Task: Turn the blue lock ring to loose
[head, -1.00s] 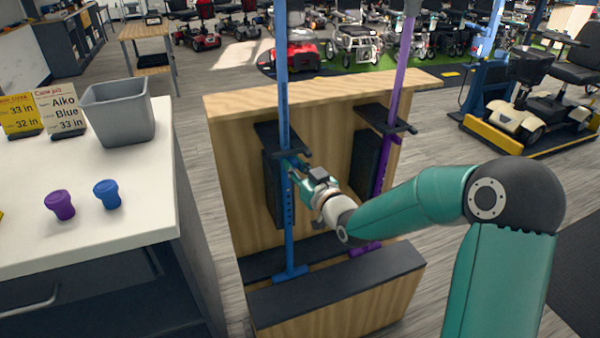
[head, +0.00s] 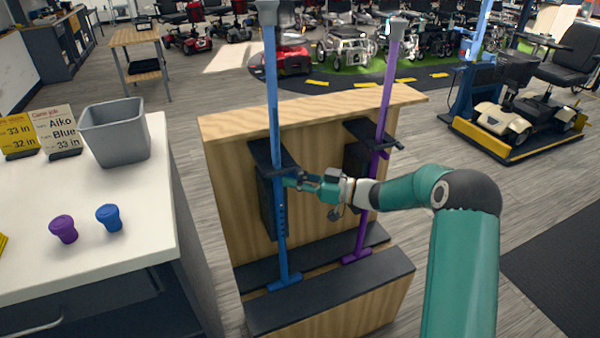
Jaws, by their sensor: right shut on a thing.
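The blue pole (head: 273,95) stands upright in the wooden stand, with a grey top and a blue crosspiece at its foot. My right gripper (head: 289,182) reaches in from the right and is shut at the blue pole, just below the black bracket (head: 272,153). Its fingers are at the height of the blue lock ring and hide most of it, so I cannot read whether the ring is tight or loose. Holes show in the pole below the gripper. My left gripper is not in view.
A purple pole (head: 385,95) stands to the right, behind my right arm. The wooden stand (head: 320,118) holds both poles. On the white counter (head: 120,190) at left are a grey bin (head: 115,135), a purple cap (head: 64,229), a blue cap (head: 109,218) and two cards.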

